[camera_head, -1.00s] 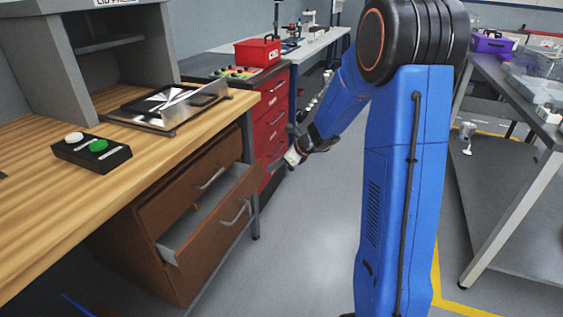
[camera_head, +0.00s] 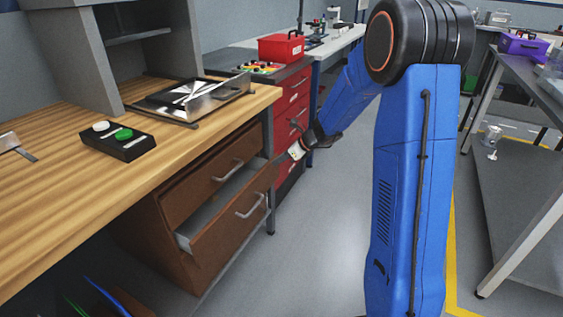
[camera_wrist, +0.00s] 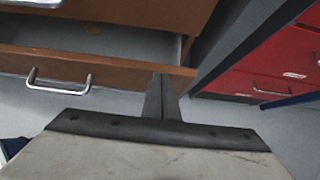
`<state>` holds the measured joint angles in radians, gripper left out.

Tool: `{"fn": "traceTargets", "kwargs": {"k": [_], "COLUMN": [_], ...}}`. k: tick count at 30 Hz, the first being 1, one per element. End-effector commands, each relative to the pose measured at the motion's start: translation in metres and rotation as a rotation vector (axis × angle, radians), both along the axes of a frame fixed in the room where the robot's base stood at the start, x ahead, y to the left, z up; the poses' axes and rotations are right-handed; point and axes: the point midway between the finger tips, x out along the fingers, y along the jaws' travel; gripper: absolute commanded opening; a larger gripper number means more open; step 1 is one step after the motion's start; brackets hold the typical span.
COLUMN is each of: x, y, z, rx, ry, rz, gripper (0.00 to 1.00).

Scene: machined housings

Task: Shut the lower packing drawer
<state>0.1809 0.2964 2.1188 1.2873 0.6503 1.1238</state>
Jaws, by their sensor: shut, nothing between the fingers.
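The lower packing drawer (camera_head: 232,216) is the lower of two brown wooden drawers under the wood-topped bench, and it stands pulled out. Its silver bar handle (camera_head: 250,206) faces the aisle. In the wrist view the drawer front (camera_wrist: 120,72) crosses the picture, with its handle (camera_wrist: 58,82) at left and the grey inside behind it. The upper drawer (camera_head: 205,180) looks shut. My gripper (camera_head: 298,150) is beyond the far end of the drawer; in the wrist view its shut fingers (camera_wrist: 161,98) point at the right end of the drawer front. I cannot tell whether they touch.
A red drawer cabinet (camera_head: 291,122) stands just beyond the bench, close to my gripper. A grey bench leg (camera_head: 270,212) stands by the drawer's far end. The bench top (camera_head: 60,170) holds a button box (camera_head: 118,142) and a metal fixture. The aisle floor (camera_head: 320,230) is clear.

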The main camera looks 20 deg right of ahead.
Motion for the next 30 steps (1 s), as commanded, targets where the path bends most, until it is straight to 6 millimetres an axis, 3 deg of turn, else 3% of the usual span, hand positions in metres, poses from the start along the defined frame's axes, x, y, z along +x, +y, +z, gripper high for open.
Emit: {"fn": "traceTargets", "kwargs": {"k": [5,9,20,30], "x": [0.020,0.027,0.025,-0.001], "y": [0.022,0.027,0.025,-0.002], "z": [0.000,0.000,0.003,0.040], "rx": [0.000,0.001,0.001,0.000], "ry": [0.001,0.000,0.000,-0.002], "rz": [0.004,-0.001,-0.001,-0.001], "gripper": [0.00,0.00,0.00,0.00]}}
